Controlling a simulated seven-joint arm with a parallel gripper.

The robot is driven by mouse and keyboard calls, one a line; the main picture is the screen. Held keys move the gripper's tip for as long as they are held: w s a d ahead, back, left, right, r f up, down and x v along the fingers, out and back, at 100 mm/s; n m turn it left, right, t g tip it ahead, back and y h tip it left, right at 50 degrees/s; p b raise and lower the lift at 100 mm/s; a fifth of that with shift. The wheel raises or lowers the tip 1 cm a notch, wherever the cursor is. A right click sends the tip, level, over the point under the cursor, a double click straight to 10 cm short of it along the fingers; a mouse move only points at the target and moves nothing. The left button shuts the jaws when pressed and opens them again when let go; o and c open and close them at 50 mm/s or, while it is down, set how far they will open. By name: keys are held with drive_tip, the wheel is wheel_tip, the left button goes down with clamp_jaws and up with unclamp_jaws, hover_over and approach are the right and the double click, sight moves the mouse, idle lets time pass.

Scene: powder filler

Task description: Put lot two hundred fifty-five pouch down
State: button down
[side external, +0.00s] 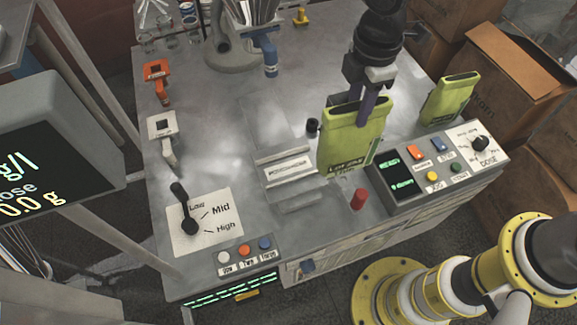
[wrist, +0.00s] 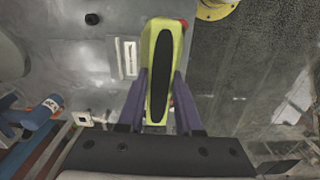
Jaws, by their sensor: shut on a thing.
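A yellow-green pouch (side external: 352,143) with an open top hangs upright, slightly tilted, in my gripper (side external: 368,104). Its printed label is too small to read surely. My gripper is shut on the pouch near its upper edge. In the wrist view the pouch (wrist: 160,60) is seen from above, between the two purple fingers (wrist: 161,82). It appears held above the bench, just right of a metal fixture (side external: 287,171) with a pale slot; the exact gap is unclear. A second, similar pouch (side external: 450,98) stands at the back right, behind the control panel.
A red peg (side external: 358,199) stands just in front of the held pouch. A panel with buttons and a dose knob (side external: 481,143) lies to the right. A lever plate (side external: 204,222) is at front left. Orange (side external: 157,78) and white (side external: 162,130) clamps line the left edge.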

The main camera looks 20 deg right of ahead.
drive_tip(key=shift+s+a+f, duration=0.1)
drive_tip(key=shift+s+a, duration=0.2)
drive_tip(key=shift+a, duration=0.25)
drive_tip(key=shift+w+a+f, duration=0.15)
drive_tip(key=shift+a, duration=0.15)
drive_tip(key=w+a+f, duration=0.7)
drive_tip(key=w+f, duration=0.4)
drive_tip(key=f, duration=0.1)
drive_tip(key=shift+a+f, duration=0.3)
drive_tip(key=shift+a, duration=0.1)
drive_tip(key=shift+s+f, duration=0.1)
drive_tip(key=c, duration=0.6)
unclamp_jaws()
drive_tip(key=shift+f, duration=0.1)
